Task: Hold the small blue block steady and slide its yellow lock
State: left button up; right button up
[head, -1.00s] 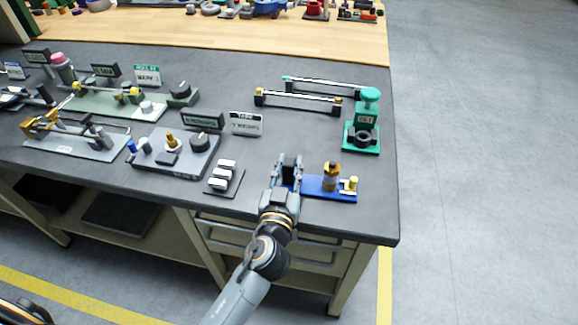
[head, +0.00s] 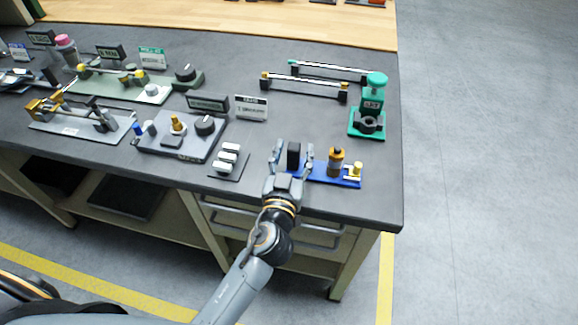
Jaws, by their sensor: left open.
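The small blue block (head: 322,174) is a low, flat base near the front right edge of the dark bench. An amber cylinder with a dark top (head: 336,162) stands on it, and a small yellow lock (head: 354,171) is at its right end. My left gripper (head: 293,152) is open over the left end of the block. Its fingers stand on either side of a dark upright piece (head: 293,156); I cannot tell whether they touch it. The gripper hides part of the block's left end. My right gripper is not in view.
A green press-like fixture (head: 368,121) stands behind the block, near the right edge. A rail on black posts (head: 303,85) lies further back. White switches on a dark plate (head: 229,160) sit left of my gripper. Bare bench lies behind the gripper.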

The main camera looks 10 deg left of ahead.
pick_arm(q)
jog(key=s, duration=1.1)
jog(key=shift+s+d, duration=0.2)
